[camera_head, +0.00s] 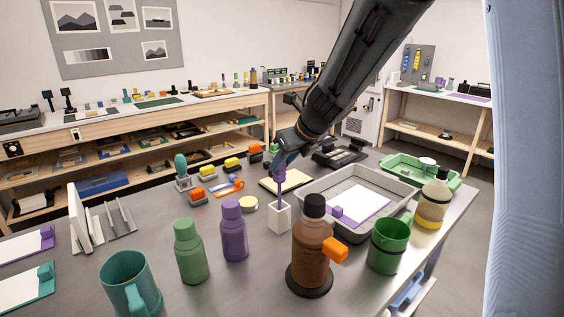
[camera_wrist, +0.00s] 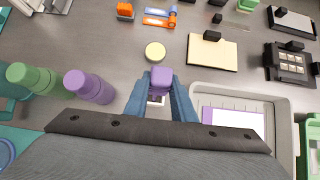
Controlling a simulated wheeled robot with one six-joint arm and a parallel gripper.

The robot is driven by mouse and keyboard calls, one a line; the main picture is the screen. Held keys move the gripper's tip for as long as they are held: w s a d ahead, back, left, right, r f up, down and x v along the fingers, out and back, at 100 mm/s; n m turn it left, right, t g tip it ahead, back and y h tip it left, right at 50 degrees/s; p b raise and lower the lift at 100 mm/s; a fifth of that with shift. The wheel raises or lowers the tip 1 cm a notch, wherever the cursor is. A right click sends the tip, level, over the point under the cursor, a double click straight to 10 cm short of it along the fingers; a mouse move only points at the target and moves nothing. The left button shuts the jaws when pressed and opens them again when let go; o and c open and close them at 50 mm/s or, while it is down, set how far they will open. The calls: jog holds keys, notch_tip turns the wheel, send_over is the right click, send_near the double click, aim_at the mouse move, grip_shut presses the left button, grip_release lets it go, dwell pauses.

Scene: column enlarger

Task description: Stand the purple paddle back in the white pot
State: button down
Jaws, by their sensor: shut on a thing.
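The purple paddle (camera_head: 282,185) is upright, its top end held in my gripper (camera_head: 285,158). In the wrist view the purple top of the paddle (camera_wrist: 160,76) sits between the two blue fingers of my gripper (camera_wrist: 160,88), shut on it. The white pot (camera_head: 279,219) stands on the grey bench directly below. The paddle's lower end meets the pot's mouth in the head view; how deep it reaches inside is hidden. In the wrist view only a little of the white pot (camera_wrist: 155,102) shows beneath the paddle.
A purple bottle (camera_head: 234,230) and a green bottle (camera_head: 190,251) stand left of the pot. A brown bottle (camera_head: 313,250) stands in front to the right. A grey tray (camera_head: 307,200) lies close on the right. A round yellowish tin (camera_head: 249,204) is just left.

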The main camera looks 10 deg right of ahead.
jog(key=shift+f+b, duration=0.35)
jog(key=shift+f, duration=0.2)
dwell(0.4)
jog(key=c, duration=1.4)
grip_release()
jog(key=shift+s+r, duration=0.1)
jog(key=shift+r, duration=0.05)
jog(key=p+v, duration=0.5)
jog(key=v, duration=0.2)
jog(key=shift+s+d+r, duration=0.2)
jog(key=shift+r, duration=0.05)
dwell(0.5)
jog(key=v, duration=0.7)
jog(key=shift+s+d+r, duration=0.15)
jog(key=shift+r, duration=0.15)
